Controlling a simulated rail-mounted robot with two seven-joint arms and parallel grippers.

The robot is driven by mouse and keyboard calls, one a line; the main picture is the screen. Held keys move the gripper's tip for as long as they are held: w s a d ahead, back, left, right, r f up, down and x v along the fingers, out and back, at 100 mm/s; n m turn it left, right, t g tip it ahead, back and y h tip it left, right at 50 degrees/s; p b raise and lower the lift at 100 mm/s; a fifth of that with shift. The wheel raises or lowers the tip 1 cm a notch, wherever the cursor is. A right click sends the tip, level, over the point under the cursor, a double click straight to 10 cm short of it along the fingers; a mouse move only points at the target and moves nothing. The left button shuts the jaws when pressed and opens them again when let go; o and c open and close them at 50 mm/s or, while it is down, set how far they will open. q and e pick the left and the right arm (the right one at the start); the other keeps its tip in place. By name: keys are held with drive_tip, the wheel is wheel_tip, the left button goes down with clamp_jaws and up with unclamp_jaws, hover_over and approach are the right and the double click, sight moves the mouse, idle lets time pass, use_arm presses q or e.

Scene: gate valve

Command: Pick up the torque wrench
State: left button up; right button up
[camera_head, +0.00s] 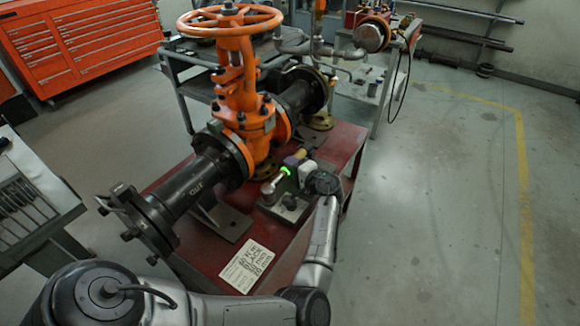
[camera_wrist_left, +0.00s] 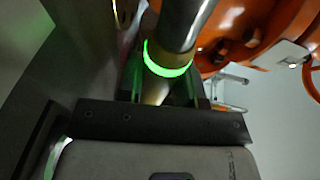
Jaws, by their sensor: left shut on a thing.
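The torque wrench (camera_head: 277,178) is a silver shaft with a glowing green ring, seen over the right part of the red table. Its shaft also shows in the left wrist view (camera_wrist_left: 187,22), with the green ring close in front of the gripper. My left gripper (camera_head: 289,171) is shut on the wrench near the green ring. In the left wrist view its dark fingers (camera_wrist_left: 165,92) lie on both sides of the shaft. The far end of the wrench is partly hidden, and I cannot tell whether it touches the block below. My right gripper is not in view.
The orange gate valve (camera_head: 240,90) with black pipe flanges stands on the red table (camera_head: 222,235), close left of my gripper. A printed sheet (camera_head: 247,266) lies at the table's front. A grey cart (camera_head: 185,95) stands behind. The floor to the right is open.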

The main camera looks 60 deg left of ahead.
use_arm(q)
clamp_jaws()
drive_tip(key=shift+r, duration=0.1)
drive_tip(key=shift+r+p, duration=0.3)
drive_tip(key=shift+r, duration=0.1)
drive_tip(key=r, duration=0.1)
drive_tip(key=r+p, duration=0.2)
drive_tip(key=r, duration=0.1)
drive_tip(key=shift+w+d, duration=0.15)
drive_tip(key=shift+d, duration=0.2)
drive_tip(key=w+d+r+p, duration=0.4)
drive_tip(key=d+r+p, duration=0.2)
drive_tip(key=d+r, duration=0.3)
drive_tip(key=shift+w+d+r, duration=0.35)
drive_tip(key=shift+d, duration=0.1)
